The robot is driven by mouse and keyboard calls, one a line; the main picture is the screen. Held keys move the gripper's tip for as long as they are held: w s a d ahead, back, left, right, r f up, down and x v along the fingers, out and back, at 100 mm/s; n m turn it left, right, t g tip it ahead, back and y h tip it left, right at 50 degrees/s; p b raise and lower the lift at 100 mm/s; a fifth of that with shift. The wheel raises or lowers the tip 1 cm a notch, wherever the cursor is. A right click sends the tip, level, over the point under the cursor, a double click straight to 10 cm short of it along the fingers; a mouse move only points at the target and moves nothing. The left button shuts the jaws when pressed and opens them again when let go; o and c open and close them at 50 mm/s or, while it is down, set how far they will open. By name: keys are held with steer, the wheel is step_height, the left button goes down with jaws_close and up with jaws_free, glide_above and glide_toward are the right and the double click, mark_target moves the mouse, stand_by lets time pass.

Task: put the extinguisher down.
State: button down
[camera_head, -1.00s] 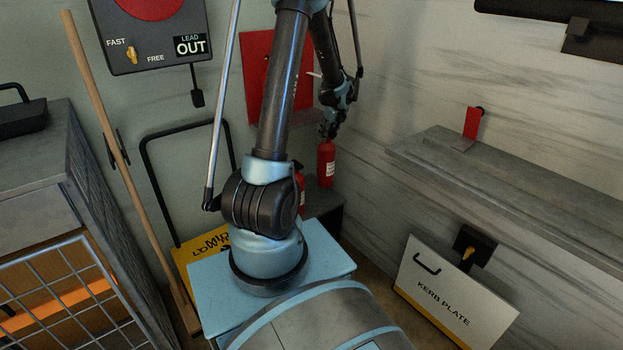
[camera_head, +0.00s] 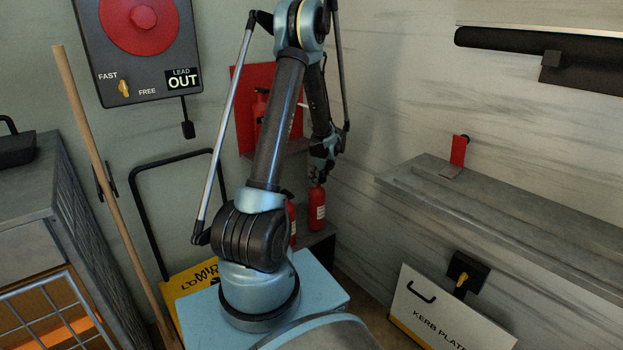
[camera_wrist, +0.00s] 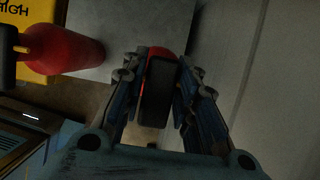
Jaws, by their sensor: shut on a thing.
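My gripper (camera_head: 322,165) is shut on the top of a red extinguisher (camera_head: 317,210) with a white label, which hangs roughly upright. In the wrist view, my gripper's fingers (camera_wrist: 160,95) close on its black top, with its red body (camera_wrist: 161,56) showing behind. A second red extinguisher (camera_head: 292,226) is to its left, partly hidden by my arm; it also shows in the wrist view (camera_wrist: 68,50). The held one is by the low dark stand (camera_head: 322,240). I cannot tell whether its base touches the stand.
A red wall panel (camera_head: 240,90) with a shelf bears another extinguisher (camera_head: 260,108). A grey ledge (camera_head: 500,215) runs along the right wall, with a kerb plate (camera_head: 435,312) below it. A wooden pole (camera_head: 105,180) leans at the left. A yellow sign (camera_head: 190,283) stands behind my base.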

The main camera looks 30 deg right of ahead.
steer(key=shift+f, duration=0.6)
steer(key=c, duration=1.3)
jaws_free()
steer(key=shift+f, duration=0.1)
steer(key=v, duration=1.2)
